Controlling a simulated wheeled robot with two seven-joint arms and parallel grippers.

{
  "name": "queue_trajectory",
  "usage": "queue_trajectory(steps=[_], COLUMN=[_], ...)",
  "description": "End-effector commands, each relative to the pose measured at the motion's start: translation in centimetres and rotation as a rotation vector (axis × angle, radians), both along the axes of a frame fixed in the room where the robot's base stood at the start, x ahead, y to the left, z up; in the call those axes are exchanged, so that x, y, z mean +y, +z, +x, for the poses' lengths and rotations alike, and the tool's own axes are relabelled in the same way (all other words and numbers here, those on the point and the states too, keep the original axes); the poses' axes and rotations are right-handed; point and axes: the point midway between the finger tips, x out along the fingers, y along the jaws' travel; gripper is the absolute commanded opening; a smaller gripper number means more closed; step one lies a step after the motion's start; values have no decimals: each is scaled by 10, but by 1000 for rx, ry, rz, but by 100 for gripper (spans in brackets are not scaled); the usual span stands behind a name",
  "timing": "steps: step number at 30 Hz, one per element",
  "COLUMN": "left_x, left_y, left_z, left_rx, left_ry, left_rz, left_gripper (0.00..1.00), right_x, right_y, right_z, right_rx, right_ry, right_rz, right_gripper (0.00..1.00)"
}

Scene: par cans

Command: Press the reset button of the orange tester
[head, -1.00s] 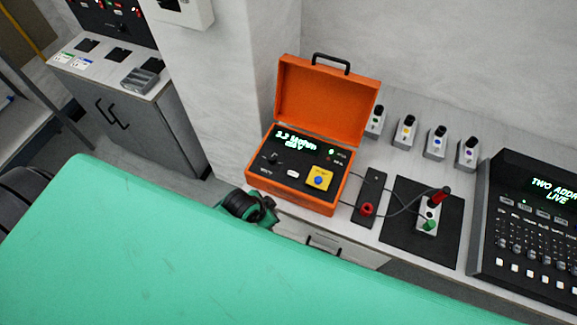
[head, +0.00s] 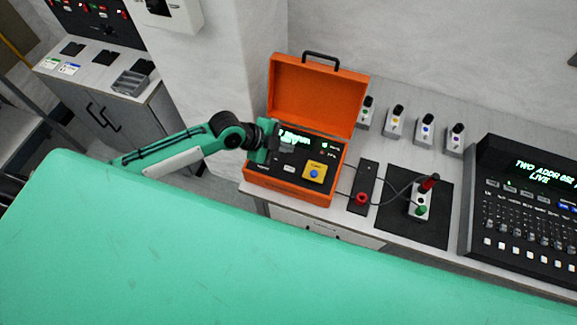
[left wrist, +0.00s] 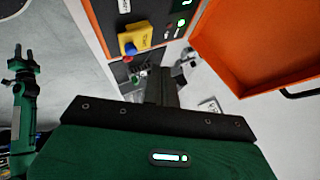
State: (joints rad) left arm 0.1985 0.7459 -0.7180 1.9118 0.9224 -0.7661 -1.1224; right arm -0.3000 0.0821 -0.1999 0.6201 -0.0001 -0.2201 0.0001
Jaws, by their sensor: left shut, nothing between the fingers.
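The orange tester (head: 318,101) stands open on the grey counter, its lid raised at the back. Its dark panel holds a lit green display (head: 295,139), a small white button (head: 289,168) and a yellow block with a blue button (head: 314,173). The yellow block also shows in the left wrist view (left wrist: 134,38). I cannot read which button is marked reset. My left gripper (head: 272,142) is over the left part of the panel and hides some of the display and the knob area. Its fingers (left wrist: 162,88) are shut and empty. My right gripper is not in the head view.
Right of the tester are a black strip with a red jack (head: 361,198), and a dark mat (head: 432,232) with a cabled adapter. Several small adapters (head: 424,129) line the back. A black console (head: 530,200) stands far right.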

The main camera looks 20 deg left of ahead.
Motion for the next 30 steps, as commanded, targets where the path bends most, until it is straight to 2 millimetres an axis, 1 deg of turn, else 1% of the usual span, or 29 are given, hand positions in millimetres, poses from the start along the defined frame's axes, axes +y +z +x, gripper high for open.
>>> queue_trajectory(steps=[9, 14, 20, 30], left_x=[0, 0, 0, 0], left_y=[-1, -7, -27, -76], left_z=[0, 0, -1, -1], left_rx=[1, 1, 3, 1], left_ry=[-1, 0, 1, 1], left_rz=[0, 0, 1, 2], left_gripper=[0, 0, 0, 0], right_x=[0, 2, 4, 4], right_y=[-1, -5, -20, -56], right_z=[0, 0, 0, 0], right_rx=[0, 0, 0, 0], right_ry=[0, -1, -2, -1], right_rz=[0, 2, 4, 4], right_gripper=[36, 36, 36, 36])
